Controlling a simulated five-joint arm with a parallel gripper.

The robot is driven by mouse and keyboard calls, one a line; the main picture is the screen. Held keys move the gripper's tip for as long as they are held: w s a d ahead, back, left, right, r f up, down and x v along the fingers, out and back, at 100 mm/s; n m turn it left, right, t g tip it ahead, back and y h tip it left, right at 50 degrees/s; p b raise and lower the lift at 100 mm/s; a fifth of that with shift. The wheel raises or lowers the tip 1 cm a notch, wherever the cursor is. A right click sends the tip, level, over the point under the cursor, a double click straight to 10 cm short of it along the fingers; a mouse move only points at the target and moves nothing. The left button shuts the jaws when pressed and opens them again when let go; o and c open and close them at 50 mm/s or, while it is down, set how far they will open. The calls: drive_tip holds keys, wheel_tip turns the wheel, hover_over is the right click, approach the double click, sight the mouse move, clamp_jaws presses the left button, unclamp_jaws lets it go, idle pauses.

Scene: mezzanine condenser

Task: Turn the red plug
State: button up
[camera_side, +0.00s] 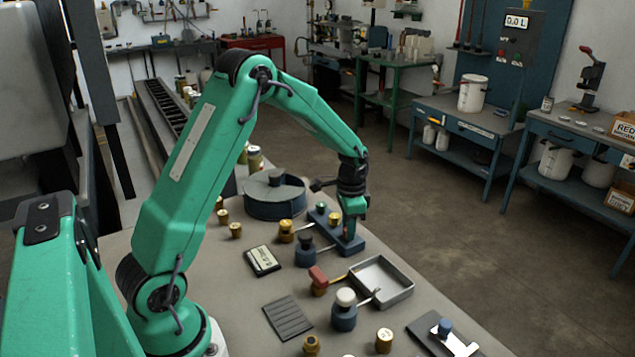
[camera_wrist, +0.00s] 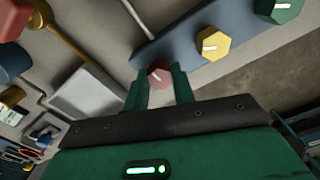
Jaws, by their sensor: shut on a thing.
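The red plug (camera_wrist: 160,76) sits at the near end of a blue block (camera_wrist: 178,40) in the wrist view, with a faint pale mark on its top. My gripper (camera_wrist: 160,84) is shut on it, one green finger on each side. Its lower part is hidden by the fingers and wrist. A yellow hexagonal plug (camera_wrist: 211,43) and a green plug (camera_wrist: 279,10) stand in a row on the same block, each with a white mark. In the side view, my gripper (camera_side: 349,228) points down over the right end of the block (camera_side: 349,243).
A shallow grey tray (camera_side: 393,297) lies in front of the block. A red-handled brass valve (camera_side: 318,279), a white-topped blue valve (camera_side: 344,311) and a black-topped valve (camera_side: 305,251) stand nearby. A dark round vessel (camera_side: 273,208) is behind. The bench's right edge is close to the block.

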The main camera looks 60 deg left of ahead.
drive_tip(key=shift+m, duration=0.7)
drive_tip(key=o, duration=1)
drive_tip(key=shift+r, duration=0.1)
wheel_tip(320, 180, up, 7)
drive_tip(key=shift+r, duration=0.35)
